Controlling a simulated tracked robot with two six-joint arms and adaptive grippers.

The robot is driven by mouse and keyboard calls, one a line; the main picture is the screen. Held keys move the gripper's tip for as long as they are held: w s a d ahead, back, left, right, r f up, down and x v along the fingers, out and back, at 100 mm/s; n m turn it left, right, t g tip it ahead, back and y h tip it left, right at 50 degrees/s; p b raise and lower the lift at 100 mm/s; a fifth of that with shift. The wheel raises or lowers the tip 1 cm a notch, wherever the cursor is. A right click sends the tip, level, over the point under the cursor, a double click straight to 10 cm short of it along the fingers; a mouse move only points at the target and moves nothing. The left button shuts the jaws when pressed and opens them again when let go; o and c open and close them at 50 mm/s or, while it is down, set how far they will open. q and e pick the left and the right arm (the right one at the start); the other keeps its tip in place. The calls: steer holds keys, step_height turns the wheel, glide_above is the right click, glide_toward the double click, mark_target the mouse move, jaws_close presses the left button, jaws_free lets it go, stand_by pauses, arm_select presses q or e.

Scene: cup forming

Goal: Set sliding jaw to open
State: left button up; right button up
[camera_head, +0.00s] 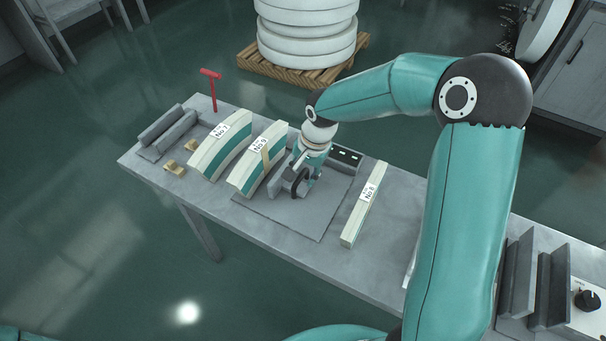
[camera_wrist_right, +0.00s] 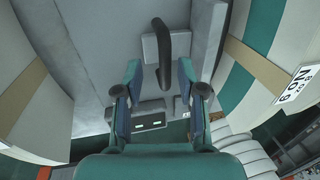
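My right gripper (camera_head: 298,178) points down at a fixture on the dark square mat (camera_head: 322,214) in the middle of the table. In the right wrist view this gripper (camera_wrist_right: 158,72) is open, its two fingers apart. A dark curved handle (camera_wrist_right: 163,48) on a light grey plate (camera_wrist_right: 148,55), seemingly part of the sliding jaw, lies between the fingers, with gaps on both sides. In the head view a dark ring-like part (camera_head: 289,181) shows beside the gripper, which partly hides the jaw. My left gripper is not in view.
Curved mould pieces labelled No 7 (camera_head: 222,152) and No 9 (camera_head: 262,165) stand left of the fixture. A slimmer No 8 piece (camera_head: 362,212) stands right. A panel with small lights (camera_head: 345,155) sits behind. A red T-handle (camera_head: 213,88) rises at the far left.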

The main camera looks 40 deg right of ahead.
step_height(320, 180, up, 11)
steer(key=s, duration=0.2)
steer(key=shift+d, duration=0.45)
steer(key=shift+f, duration=0.1)
